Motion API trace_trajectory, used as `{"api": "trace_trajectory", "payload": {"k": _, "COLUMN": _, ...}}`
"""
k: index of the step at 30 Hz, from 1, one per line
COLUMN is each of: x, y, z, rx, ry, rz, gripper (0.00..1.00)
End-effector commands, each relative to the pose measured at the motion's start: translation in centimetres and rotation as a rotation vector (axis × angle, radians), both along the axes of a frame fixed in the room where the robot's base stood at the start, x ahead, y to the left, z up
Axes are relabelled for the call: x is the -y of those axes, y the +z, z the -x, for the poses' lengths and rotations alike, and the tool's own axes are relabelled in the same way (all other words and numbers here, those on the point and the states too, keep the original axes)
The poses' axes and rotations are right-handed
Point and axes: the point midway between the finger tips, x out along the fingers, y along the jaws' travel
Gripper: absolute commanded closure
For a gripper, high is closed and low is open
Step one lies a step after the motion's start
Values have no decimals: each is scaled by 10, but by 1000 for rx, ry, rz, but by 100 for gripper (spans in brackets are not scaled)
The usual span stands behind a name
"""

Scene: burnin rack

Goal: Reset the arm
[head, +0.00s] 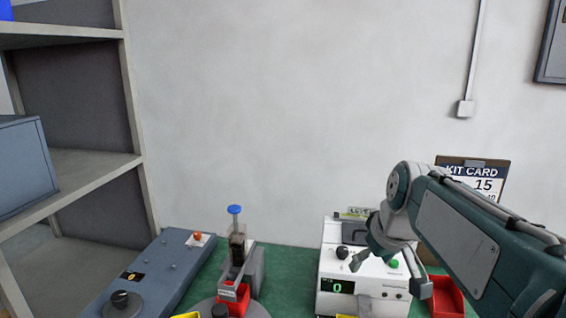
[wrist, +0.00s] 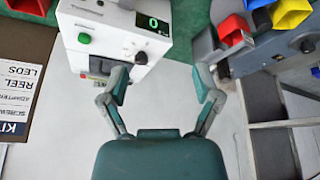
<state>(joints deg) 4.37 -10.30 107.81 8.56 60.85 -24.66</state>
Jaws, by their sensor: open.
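My arm reaches in from the right edge in the head view, its teal and grey links bent in front of the wall. My gripper (head: 366,262) hangs from it in front of the white instrument. In the wrist view my gripper (wrist: 163,88) has its two fingers spread wide apart with nothing between them. Part of the white instrument is hidden behind the gripper in the head view.
The white instrument (head: 337,303) with a green "0" display stands on the green bench (head: 290,262). A blue-topped press (head: 235,210), a red bin (head: 446,298), a blue-grey box (head: 165,262) and a kit card (head: 487,172) are near. Grey shelving (head: 95,165) stands left.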

Motion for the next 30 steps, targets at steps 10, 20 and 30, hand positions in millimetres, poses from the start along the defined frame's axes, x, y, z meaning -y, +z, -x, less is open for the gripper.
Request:
{"api": "trace_trajectory", "payload": {"k": 10, "x": -6, "y": -23, "z": 83, "rx": 33, "ry": -135, "rz": -6, "gripper": 19}}
{"api": "trace_trajectory", "payload": {"k": 20, "x": -7, "y": -63, "z": 152, "rx": 71, "ry": -255, "rz": -22, "gripper": 19}}
{"api": "trace_trajectory", "payload": {"k": 30, "x": -6, "y": -83, "z": 174, "rx": 86, "ry": -303, "rz": -31, "gripper": 19}}
